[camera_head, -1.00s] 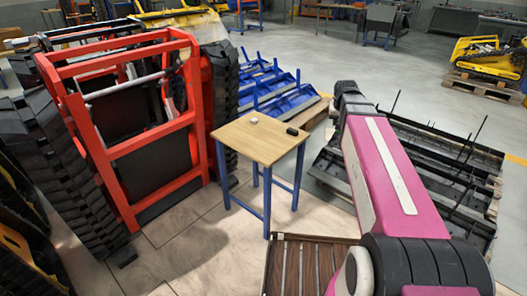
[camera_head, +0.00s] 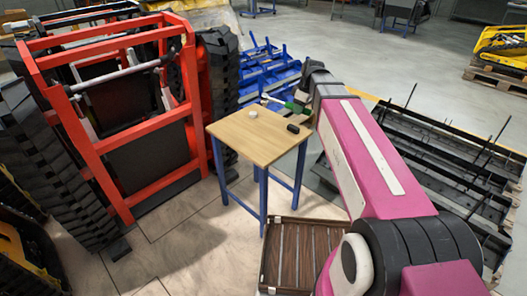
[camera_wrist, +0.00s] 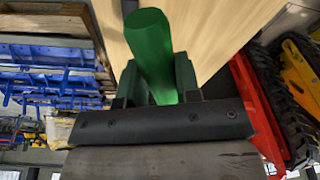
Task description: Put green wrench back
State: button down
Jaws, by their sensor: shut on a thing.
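My gripper (camera_wrist: 154,78) is shut on the green wrench; its thick green handle (camera_wrist: 148,38) stands between the two fingers in the wrist view. In the head view the green wrench (camera_head: 293,106) shows at the end of my arm, over the far right part of the small wooden table (camera_head: 246,138). A pale thin end points left from it. I cannot tell whether the wrench touches the table top. The finger tips are partly hidden by the handle.
A small white round thing (camera_head: 252,113) and a black block (camera_head: 293,128) lie on the table. A red frame with black tracks (camera_head: 140,150) stands left. Blue metal parts (camera_head: 265,70) lie behind, dark racks (camera_head: 430,160) right. A brown slatted tray (camera_head: 290,258) is in front.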

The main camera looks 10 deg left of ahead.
jog(key=s+a+n+g+h, duration=0.2)
jog(key=s+a+n, duration=0.3)
jog(key=a+n, duration=0.85)
jog(key=shift+n, duration=0.35)
jog(key=w+d+f, duration=0.2)
jog(key=d, duration=0.1)
jog(key=w+d+f, duration=0.5)
jog(key=d, duration=0.1)
jog(key=shift+w+d+f, duration=0.1)
jog(key=shift+w+f, duration=0.1)
jog(key=shift+w, duration=0.1)
jog(key=shift+f, duration=2)
jog(key=c, duration=0.8)
grip_release()
